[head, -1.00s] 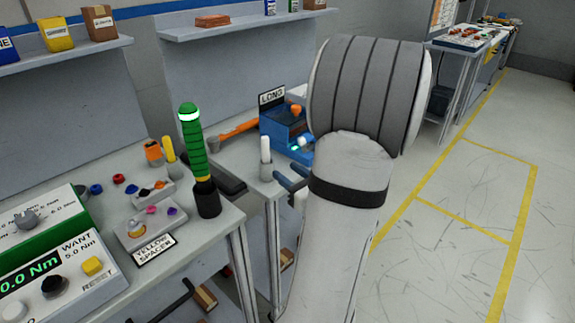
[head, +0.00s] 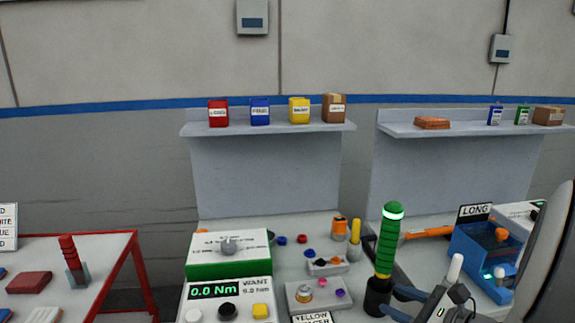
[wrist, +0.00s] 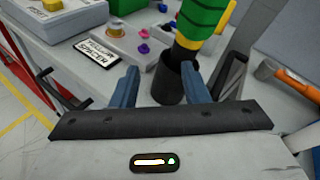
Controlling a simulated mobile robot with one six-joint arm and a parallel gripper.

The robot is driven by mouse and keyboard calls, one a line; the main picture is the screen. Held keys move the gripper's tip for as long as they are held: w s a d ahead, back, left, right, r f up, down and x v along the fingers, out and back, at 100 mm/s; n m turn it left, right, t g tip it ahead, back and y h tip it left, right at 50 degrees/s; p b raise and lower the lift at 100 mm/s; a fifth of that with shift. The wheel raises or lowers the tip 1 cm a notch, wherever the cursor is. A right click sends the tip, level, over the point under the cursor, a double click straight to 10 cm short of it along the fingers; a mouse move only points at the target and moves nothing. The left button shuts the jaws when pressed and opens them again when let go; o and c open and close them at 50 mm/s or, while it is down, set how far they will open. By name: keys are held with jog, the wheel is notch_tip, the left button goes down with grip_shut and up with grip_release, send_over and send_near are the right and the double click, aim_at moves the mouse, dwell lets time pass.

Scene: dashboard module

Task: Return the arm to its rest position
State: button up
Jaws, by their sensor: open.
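My gripper (wrist: 160,85) is open in the wrist view, its two blue fingers apart with nothing held between them. Beyond the fingertips stands a green and yellow striped tool (wrist: 198,22) in a black cup (wrist: 168,84). In the head view my gripper (head: 385,301) is at the lower right, beside the black cup (head: 377,298). The green tool (head: 389,240) stands upright in that cup on the workbench. Part of my arm fills the right edge of the head view.
A green and white torque box (head: 229,253) and a display reading 0.0 Nm (head: 216,291) are left of the cup. A blue device (head: 482,262) with a LONG sign (head: 475,211) is to the right. A red-framed table (head: 100,245) is at far left. Shelves hold several boxes.

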jog(key=s+a+r+n+g+p, duration=0.1)
jog(key=s+a+n+g+p, duration=0.1)
jog(key=s+a+n+g, duration=0.4)
jog(key=s+a+n+g+p, duration=0.1)
jog(key=s+a+n+g, duration=0.1)
jog(key=a+n+g, duration=0.4)
notch_tip(320, 180, up, 6)
jog(key=s+n+t+h+p, duration=0.2)
jog(key=n+h, duration=0.6)
jog(key=n, duration=0.5)
jog(key=shift+s+d+n+p, duration=0.3)
jog(key=shift+d+n+p, duration=0.1)
jog(key=shift+p, duration=0.25)
